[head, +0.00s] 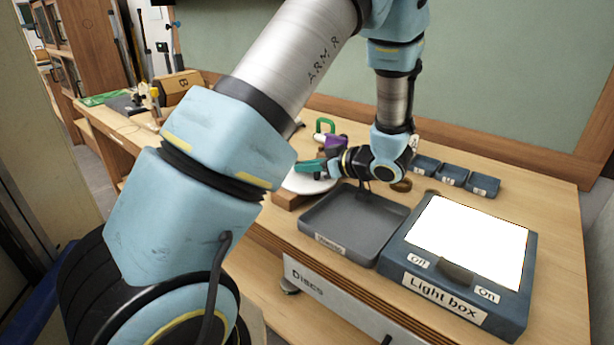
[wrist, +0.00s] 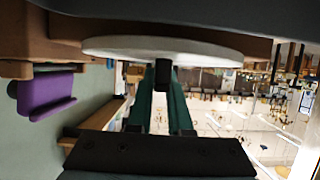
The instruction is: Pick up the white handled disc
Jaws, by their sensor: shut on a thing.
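The white handled disc (head: 305,184) shows in the head view at the bench's back middle, partly hidden by my arm and gripper. In the wrist view the disc (wrist: 120,47) is seen nearly edge-on across the top, with a dark handle (wrist: 177,76) at its near side. My gripper (head: 312,167) has teal fingers and lies at the disc. In the wrist view its fingers (wrist: 163,90) are shut on the handle. Whether the disc is clear of the wooden piece beside it, I cannot tell.
A grey tray (head: 355,250) lies in front of the disc, with the light box (head: 428,275) to its right. Small dark bins (head: 453,176) stand at the back right. A brown wooden piece (head: 287,199) lies by the disc. A purple item (head: 335,141) and green-handled item (head: 325,124) are behind.

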